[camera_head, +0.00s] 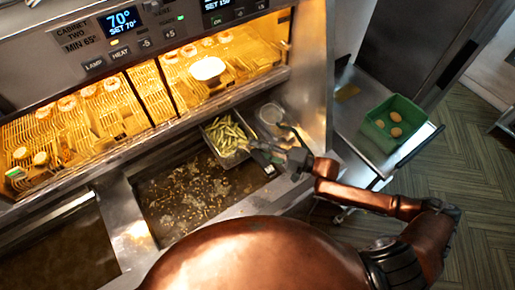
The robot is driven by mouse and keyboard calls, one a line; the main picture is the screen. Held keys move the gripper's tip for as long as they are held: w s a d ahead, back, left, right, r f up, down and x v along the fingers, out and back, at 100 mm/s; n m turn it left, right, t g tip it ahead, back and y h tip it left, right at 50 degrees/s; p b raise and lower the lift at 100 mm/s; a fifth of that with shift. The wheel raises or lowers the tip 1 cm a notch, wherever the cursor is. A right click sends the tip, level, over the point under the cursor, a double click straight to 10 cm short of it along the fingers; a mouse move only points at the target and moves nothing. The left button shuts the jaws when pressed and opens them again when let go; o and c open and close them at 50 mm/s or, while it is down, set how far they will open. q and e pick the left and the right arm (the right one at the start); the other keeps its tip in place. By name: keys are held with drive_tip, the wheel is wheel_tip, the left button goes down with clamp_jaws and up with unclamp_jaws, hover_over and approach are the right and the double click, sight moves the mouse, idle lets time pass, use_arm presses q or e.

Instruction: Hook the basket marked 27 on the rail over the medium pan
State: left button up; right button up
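A wire basket (228,143) filled with pale fries is at the back right corner of an oil pan (165,196). Its number is not legible, so I cannot tell if it is 27. My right gripper (279,154) is at the right of the basket, at its dark handle. The fingers are small and blend with the handle, so I cannot tell whether they are shut on it. Whether the basket touches the rail (180,120) behind the pan is unclear. My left gripper is not in view.
A lit warming cabinet (75,46) with wire racks and food runs along the back. A green crate (378,142) with several brown items is on the steel side shelf. Another oil pan (60,250) is at left.

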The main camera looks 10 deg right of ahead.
drive_tip(key=v, duration=1.2)
drive_tip(key=shift+a, duration=0.1)
